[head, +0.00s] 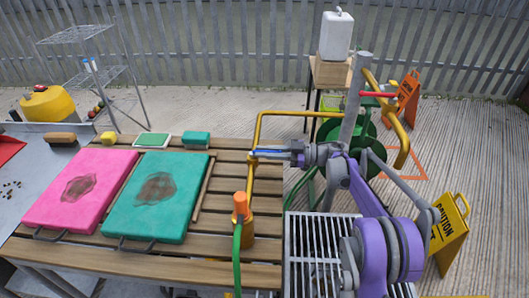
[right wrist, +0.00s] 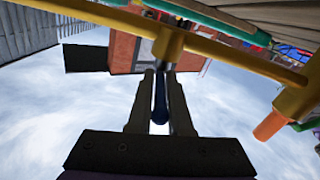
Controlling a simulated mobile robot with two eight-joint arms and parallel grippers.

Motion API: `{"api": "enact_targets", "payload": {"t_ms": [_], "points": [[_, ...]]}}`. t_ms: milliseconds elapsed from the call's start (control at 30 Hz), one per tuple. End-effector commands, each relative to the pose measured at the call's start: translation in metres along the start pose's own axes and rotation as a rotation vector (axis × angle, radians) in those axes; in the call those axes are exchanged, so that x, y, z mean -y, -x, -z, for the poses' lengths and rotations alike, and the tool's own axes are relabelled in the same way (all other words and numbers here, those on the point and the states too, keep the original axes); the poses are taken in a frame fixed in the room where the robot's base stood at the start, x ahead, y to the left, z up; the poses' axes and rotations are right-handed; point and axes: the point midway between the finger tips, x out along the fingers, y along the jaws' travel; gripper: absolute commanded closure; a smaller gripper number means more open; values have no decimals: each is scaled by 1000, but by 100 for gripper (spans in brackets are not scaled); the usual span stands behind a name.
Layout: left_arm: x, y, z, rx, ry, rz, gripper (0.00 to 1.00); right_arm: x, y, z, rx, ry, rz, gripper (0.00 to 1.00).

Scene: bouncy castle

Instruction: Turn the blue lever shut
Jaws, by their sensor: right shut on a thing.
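The blue lever (head: 268,152) sits on the upright part of a yellow pipe (head: 254,135) at the right edge of the slatted table. It points right, away from the pipe and across it. My right gripper (head: 282,153) comes in from the right and is shut on the lever. In the right wrist view, the dark blue lever (right wrist: 160,102) lies between the two fingers (right wrist: 160,105), its rounded end towards the camera. The yellow valve body (right wrist: 169,43) is just beyond the fingertips. My left gripper is not in view.
Pink (head: 78,188) and teal (head: 157,195) pads lie on the slatted table (head: 225,235). An orange nozzle (head: 240,206) on a green hose stands near the pipe. A metal grate (head: 305,250) lies below my right arm. A yellow caution sign (head: 450,232) stands at right.

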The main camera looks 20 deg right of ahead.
Motion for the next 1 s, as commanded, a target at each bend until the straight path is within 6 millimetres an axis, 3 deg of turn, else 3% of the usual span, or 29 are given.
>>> {"api": "enact_targets", "payload": {"t_ms": [500, 533, 667, 1000], "points": [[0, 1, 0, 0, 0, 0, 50, -1, -1, 1, -7, 0, 18, 100], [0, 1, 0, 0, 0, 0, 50, -1, -1, 1, -7, 0, 18, 79], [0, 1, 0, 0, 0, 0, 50, -1, -1, 1, -6, 0, 18, 55], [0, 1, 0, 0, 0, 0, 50, -1, 2, 0, -4, 1, 18, 55]]}}
